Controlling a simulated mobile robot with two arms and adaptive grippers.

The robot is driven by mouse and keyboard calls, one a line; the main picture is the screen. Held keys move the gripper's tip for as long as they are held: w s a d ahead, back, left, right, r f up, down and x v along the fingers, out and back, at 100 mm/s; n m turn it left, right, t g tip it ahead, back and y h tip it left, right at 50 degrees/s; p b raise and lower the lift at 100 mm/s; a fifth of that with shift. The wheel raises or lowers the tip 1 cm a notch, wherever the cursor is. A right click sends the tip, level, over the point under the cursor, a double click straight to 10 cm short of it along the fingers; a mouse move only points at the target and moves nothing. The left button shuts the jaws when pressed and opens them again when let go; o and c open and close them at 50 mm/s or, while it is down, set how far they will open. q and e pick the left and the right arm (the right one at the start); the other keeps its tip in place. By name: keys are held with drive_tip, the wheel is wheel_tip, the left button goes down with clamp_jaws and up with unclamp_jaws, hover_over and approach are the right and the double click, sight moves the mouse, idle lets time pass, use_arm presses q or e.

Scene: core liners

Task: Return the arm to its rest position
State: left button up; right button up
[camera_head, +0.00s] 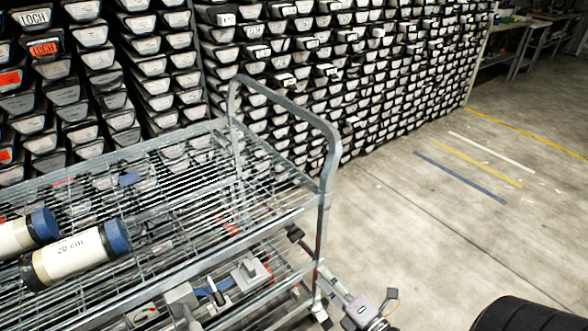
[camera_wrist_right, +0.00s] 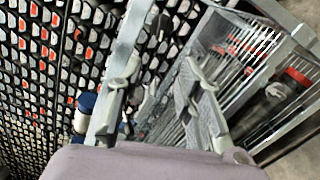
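My right gripper (camera_head: 309,277) is low at the right end of the wire cart (camera_head: 268,222), partly behind its frame. In the right wrist view its two grey fingers (camera_wrist_right: 163,50) stand well apart with nothing held between them. Black arm cover of mine shows at the bottom right of the head view. My left gripper is not in view. Two cream core liners with blue end caps lie on the cart's top shelf at the left; the nearer liner (camera_head: 72,256) is marked 20 cm. A blue-capped liner (camera_wrist_right: 82,118) also shows in the right wrist view.
A tall rack of dark trays with white ends (camera_head: 300,60) fills the back. The cart's raised handle (camera_head: 332,150) stands near my right gripper. Grey items (camera_head: 250,270) show through the lower cart wires. The concrete floor (camera_head: 450,240) at the right is clear, with painted lines.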

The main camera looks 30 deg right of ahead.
drive_tip(key=s+a+f+m+g+p, duration=0.1)
drive_tip(key=s+f+m+g, duration=0.2)
drive_tip(key=f, duration=0.6)
drive_tip(key=s+a+f+m+g+h+p, duration=0.15)
drive_tip(key=f+m, duration=0.25)
drive_tip(key=f, duration=0.4)
drive_tip(key=s+a+f+m+g, duration=0.1)
drive_tip(key=s+f+m+g, duration=0.25)
drive_tip(key=f, duration=0.55)
drive_tip(key=s+a+f+m+g, duration=0.1)
drive_tip(key=s+f+m+g, duration=0.2)
drive_tip(key=s+f, duration=0.2)
drive_tip(key=s+a+f+m+g+p, duration=0.1)
drive_tip(key=s+f, duration=0.4)
drive_tip(key=s, duration=0.5)
drive_tip(key=s+a+f+m+g, duration=0.2)
drive_tip(key=s+f+m+g, duration=0.2)
drive_tip(key=s, duration=0.4)
drive_tip(key=shift+s+a+f+m+g+p, duration=0.15)
drive_tip(key=shift+s+f+m+g+p, duration=0.15)
drive_tip(key=shift+f+g, duration=0.2)
